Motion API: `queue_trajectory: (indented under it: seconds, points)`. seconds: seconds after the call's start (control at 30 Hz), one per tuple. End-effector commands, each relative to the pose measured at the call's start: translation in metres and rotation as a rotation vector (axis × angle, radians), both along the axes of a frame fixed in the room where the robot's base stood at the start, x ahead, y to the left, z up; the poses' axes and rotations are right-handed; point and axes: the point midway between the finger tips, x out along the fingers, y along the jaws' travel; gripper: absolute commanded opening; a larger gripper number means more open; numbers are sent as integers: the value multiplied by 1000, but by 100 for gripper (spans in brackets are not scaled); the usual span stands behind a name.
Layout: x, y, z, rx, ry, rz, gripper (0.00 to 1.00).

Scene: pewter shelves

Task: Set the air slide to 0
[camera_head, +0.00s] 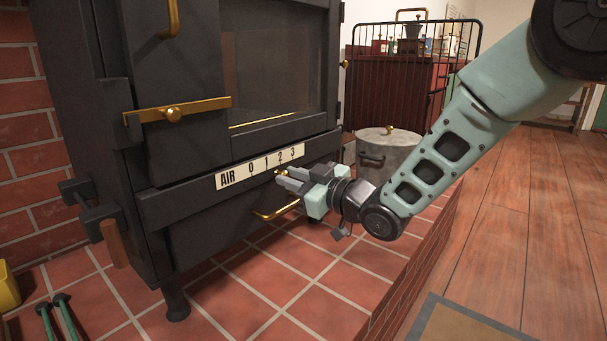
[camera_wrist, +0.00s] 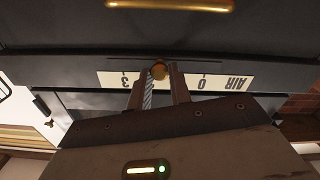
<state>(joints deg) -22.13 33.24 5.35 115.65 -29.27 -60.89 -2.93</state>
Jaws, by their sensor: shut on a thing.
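The stove's air slide shows as a small brass knob (camera_head: 280,172) just below a cream scale strip (camera_head: 231,179) lettered AIR 0 1 2 3. The knob sits near the 2. In the wrist view the scene is upside down, and the knob (camera_wrist: 160,71) stands between the two fingertips, with the 3 to its left and the 0 and AIR to its right. My gripper (camera_head: 283,179) reaches the stove front from the right and is shut on the knob. Its fingers (camera_wrist: 160,84) hide the middle of the scale in the wrist view.
A brass handle (camera_head: 277,210) juts out below the slide. A brass door latch (camera_head: 175,114) is above on the left. A lidded grey bucket (camera_head: 387,158) stands on the tiled hearth (camera_head: 262,292) behind my gripper. The hearth in front of the stove is mostly clear.

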Motion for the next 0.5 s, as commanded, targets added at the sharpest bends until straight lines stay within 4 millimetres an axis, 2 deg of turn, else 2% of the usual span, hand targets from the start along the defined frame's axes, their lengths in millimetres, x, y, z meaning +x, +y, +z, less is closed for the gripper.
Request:
queue_trajectory:
  seconds: [0.03,0.1,0.23,0.5]
  points:
    - [-14,11,-1,1,2,7,0]
    - [-28,22,-1,0,1,8,0]
    - [-48,38,-1,-1,2,7,0]
    - [-58,44,-1,-2,0,4,0]
